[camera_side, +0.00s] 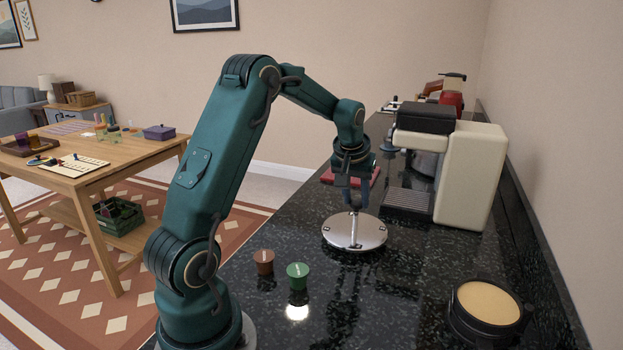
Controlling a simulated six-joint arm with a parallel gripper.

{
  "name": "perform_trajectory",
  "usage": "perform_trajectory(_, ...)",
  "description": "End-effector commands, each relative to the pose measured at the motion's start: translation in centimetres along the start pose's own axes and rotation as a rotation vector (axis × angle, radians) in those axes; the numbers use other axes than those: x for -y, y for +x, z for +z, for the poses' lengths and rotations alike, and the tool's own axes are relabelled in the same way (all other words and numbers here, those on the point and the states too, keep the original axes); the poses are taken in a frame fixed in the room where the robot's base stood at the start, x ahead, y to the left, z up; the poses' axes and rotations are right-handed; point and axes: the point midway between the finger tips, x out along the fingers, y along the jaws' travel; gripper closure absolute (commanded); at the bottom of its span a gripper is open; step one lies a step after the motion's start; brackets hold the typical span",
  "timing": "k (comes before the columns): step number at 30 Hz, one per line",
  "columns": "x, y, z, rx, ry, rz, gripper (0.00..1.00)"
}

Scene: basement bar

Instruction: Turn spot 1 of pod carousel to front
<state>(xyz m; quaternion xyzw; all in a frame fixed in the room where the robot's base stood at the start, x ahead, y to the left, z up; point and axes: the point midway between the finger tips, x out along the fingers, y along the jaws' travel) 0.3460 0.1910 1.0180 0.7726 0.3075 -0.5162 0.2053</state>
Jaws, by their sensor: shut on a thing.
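The pod carousel (368,238) is a low, round, shiny metal disc on the dark counter, left of the coffee machine. Small marks show on its top, but the spot numbers are too small to read. My gripper (354,208) points down over the middle of the disc and is shut on a part standing at its centre, which looks like the carousel's knob. A brown pod (264,261) and a green pod (298,275) stand on the counter in front of the carousel, to the left.
A cream coffee machine (469,178) stands close to the right of the carousel. A round black container with a tan top (488,304) is at the front right. The counter between pods and container is clear.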

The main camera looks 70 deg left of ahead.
Motion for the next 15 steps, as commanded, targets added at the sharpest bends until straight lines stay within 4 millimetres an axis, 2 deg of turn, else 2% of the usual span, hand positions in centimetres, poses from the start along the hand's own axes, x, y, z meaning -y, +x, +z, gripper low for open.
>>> perform_trajectory(14, -0.04, -0.10, -0.10, -0.004, 0.016, 0.008, 1.00)
perform_trajectory(15, -0.04, -0.10, -0.10, -0.003, 0.016, 0.008, 0.56)
